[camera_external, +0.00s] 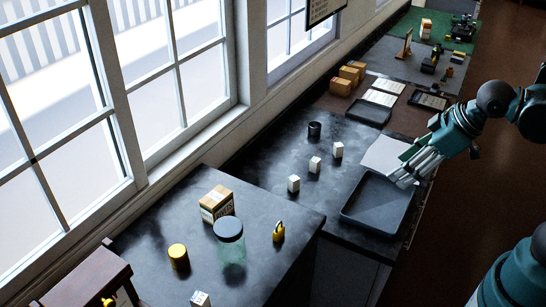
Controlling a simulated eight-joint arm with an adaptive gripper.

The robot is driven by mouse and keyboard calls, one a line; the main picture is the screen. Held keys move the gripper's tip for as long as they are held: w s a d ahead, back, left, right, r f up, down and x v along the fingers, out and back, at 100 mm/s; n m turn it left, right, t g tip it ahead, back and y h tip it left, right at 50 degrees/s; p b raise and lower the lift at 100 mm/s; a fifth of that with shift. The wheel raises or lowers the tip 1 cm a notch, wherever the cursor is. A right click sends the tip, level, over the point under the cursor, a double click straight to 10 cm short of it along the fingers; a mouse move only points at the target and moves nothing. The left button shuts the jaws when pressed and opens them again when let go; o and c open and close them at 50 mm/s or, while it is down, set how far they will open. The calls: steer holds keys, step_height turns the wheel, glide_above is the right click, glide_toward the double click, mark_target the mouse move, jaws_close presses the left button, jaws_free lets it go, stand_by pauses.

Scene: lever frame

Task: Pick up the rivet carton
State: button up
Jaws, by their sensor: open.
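I cannot read any label, so I cannot tell for sure which thing is the rivet carton. A brown cardboard box with dark print (214,204) stands on the near dark counter. Small white cartons stand on the farther counter, at its left (293,184), middle (315,164) and right (338,150). Another small white carton (200,299) is at the bottom edge, partly cut off. My gripper (404,174) is open above the far edge of the black tray, well right of the white cartons. Nothing shows between its fingers.
The black tray (352,213) looks empty. A lidded glass jar (230,262), yellow can (178,257) and yellow padlock-like item (279,232) stand on the near counter. A black cup (314,130) stands beyond the white cartons. Brown boxes (349,74) sit farther back.

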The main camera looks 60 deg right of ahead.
steer(key=w+a+r+n+g, duration=0.1)
steer(key=w+a+r+n, duration=0.1)
steer(key=w, duration=0.4)
steer(key=w+a+r+n+g, duration=0.1)
steer(key=w+a+r+n, duration=0.15)
steer(key=w, duration=0.35)
steer(key=n+g, duration=0.4)
steer(key=n, duration=0.7)
glide_above(216, 196)
steer(key=shift+m, duration=0.25)
steer(key=f, duration=1.2)
steer(key=shift+s+d+f+p, duration=0.2)
steer(key=shift+d+f+p, duration=0.15)
steer(key=shift+f+p, duration=0.05)
steer(key=shift+w+a+f, duration=0.3)
steer(key=shift+w+f, duration=0.05)
steer(key=shift+f, duration=0.05)
steer(key=shift+f, duration=1.3)
steer(key=shift+f, duration=0.1)
